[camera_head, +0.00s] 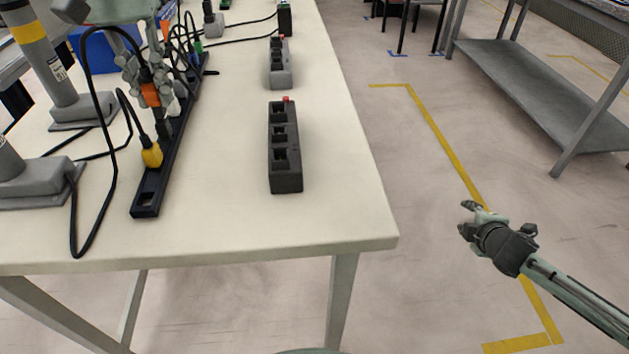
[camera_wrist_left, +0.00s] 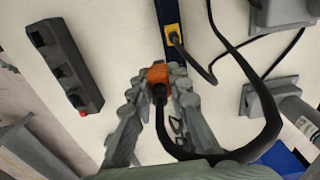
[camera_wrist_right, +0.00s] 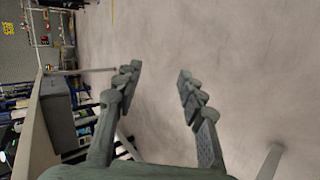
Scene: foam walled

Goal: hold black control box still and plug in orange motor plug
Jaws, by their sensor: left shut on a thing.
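The black control box (camera_head: 286,168) stands on the table with sockets along its top and a small red part at its far end. It also shows at the left of the left wrist view (camera_wrist_left: 65,65). My left gripper (camera_head: 147,88) is shut on the orange motor plug (camera_head: 150,95), whose black cable shows in the left wrist view. The orange plug (camera_wrist_left: 158,74) is over the long black rack (camera_head: 146,208); I cannot tell whether it is still seated there. My right gripper (camera_head: 478,222) is open and empty, off the table's right side above the floor, away from the box.
A yellow plug (camera_head: 152,155) sits in the rack, with black cables looping to grey motors at the left (camera_head: 30,185). A second, grey box (camera_head: 280,68) stands behind the black one. The table is clear around the black box. A grey metal bench (camera_head: 540,90) stands at the right.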

